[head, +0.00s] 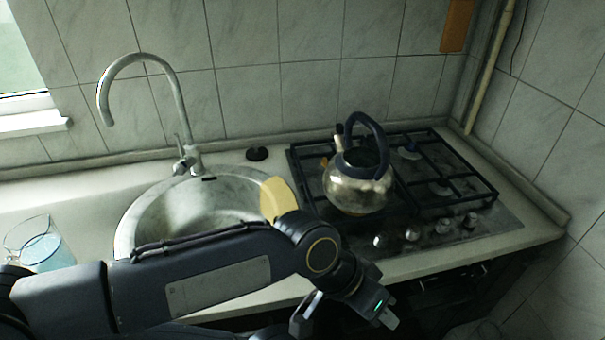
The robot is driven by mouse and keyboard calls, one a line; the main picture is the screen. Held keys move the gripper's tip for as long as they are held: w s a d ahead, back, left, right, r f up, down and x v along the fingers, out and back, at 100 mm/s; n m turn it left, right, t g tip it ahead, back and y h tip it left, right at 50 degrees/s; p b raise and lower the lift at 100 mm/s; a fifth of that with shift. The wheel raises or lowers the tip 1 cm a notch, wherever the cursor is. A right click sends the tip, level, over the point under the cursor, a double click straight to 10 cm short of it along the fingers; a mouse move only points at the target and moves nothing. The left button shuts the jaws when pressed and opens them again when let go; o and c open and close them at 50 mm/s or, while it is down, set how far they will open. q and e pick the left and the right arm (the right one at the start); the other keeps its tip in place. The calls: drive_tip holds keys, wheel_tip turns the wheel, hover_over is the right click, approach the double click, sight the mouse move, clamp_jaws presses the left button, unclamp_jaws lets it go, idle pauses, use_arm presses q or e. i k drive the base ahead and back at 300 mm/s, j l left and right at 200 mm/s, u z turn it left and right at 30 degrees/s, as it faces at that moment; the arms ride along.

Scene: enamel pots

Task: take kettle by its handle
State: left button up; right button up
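The kettle (356,187) is a shiny metal, round-bodied pot with a dark arched handle (373,136) standing up over its top. It sits upright on the left front part of the gas stove. Its spout points up to the left. My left gripper (344,321) is at the bottom of the head view, in front of the counter edge, below and apart from the kettle. Its fingers look spread apart with nothing between them, though the frame's bottom edge cuts off part of it. My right gripper is not in view.
The black stove grate (455,178) has knobs along its front. A round sink (150,215) with a tall curved faucet (165,75) is left of it. A yellow object (276,199) shows behind my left wrist. A glass with bluish liquid (45,251) stands far left.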

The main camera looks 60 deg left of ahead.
sight(357, 180)
drive_tip(key=u, duration=1.6)
